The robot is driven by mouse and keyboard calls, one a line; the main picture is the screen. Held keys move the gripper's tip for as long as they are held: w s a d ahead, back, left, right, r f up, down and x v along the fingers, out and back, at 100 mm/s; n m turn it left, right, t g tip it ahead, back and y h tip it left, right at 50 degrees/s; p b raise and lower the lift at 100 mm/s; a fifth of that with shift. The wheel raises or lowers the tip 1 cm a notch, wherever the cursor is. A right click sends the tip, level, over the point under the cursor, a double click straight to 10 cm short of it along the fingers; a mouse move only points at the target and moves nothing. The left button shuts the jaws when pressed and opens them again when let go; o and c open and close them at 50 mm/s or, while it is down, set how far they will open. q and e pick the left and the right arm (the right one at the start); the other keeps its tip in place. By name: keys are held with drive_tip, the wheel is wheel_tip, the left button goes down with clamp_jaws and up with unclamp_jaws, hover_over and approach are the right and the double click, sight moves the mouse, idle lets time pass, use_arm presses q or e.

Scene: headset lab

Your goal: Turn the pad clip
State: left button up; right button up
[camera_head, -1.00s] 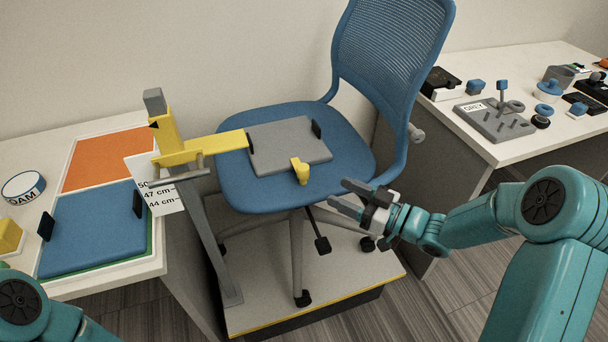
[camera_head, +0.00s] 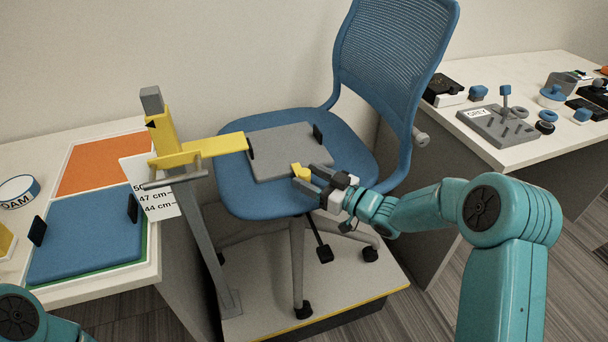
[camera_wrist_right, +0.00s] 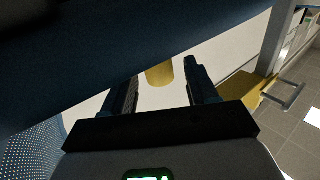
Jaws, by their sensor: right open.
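The yellow pad clip (camera_head: 301,171) sits at the front edge of the grey pad (camera_head: 276,140), which lies on the blue chair seat (camera_head: 235,190). My right gripper (camera_head: 309,178) reaches in from the right with its fingertips at the clip. Its fingers are open. In the right wrist view, the yellow clip (camera_wrist_right: 160,73) shows between the two spread fingers, with a gap on either side. I cannot tell how deep it sits between them. The left gripper is out of view; only part of my left arm shows at the lower left.
A yellow height gauge (camera_head: 168,140) on a grey post stands left of the chair, its arm reaching over the seat. The left desk holds a blue pad (camera_head: 85,245) and an orange panel (camera_head: 95,165). The right desk holds a grey peg board (camera_head: 490,128) and small parts.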

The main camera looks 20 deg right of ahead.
drive_tip(key=shift+x, duration=1.1)
drive_tip(key=shift+c, duration=0.3)
clamp_jaws()
